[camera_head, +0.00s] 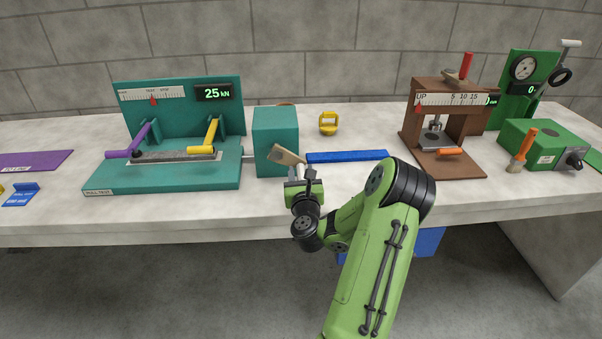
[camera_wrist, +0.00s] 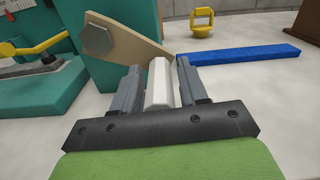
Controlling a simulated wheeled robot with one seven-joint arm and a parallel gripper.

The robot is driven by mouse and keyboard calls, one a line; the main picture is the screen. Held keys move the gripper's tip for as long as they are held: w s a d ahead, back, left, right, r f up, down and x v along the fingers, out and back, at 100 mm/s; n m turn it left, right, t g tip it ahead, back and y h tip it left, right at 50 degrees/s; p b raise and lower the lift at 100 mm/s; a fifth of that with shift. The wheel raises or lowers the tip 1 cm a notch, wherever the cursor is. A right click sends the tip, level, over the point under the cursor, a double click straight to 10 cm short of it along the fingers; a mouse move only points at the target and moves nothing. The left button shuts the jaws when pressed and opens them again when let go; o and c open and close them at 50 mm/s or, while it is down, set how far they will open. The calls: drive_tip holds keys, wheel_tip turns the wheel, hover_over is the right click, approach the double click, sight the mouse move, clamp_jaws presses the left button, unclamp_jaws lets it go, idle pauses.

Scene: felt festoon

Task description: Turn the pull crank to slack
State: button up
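The pull crank is a tan arm (camera_head: 288,154) on the front of a teal box (camera_head: 275,135), at the right end of the teal pull tester (camera_head: 180,177). In the wrist view the tan arm (camera_wrist: 140,50) has a grey hex bolt at its left end and slopes down to the right. A white handle (camera_wrist: 158,85) sticks out from it toward me. My gripper (camera_head: 302,178) is at this handle, its two fingers close along either side in the wrist view (camera_wrist: 159,85). I cannot tell whether they press on it. The tester's display (camera_head: 213,93) reads 25 kN.
A blue bar (camera_head: 347,156) lies right of the teal box, with a yellow shackle-like piece (camera_head: 328,123) behind it. A brown press (camera_head: 445,125) and green devices stand further right. Yellow and purple levers stand on the tester. Bare bench lies between the bar and the press.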

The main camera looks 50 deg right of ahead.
clamp_jaws()
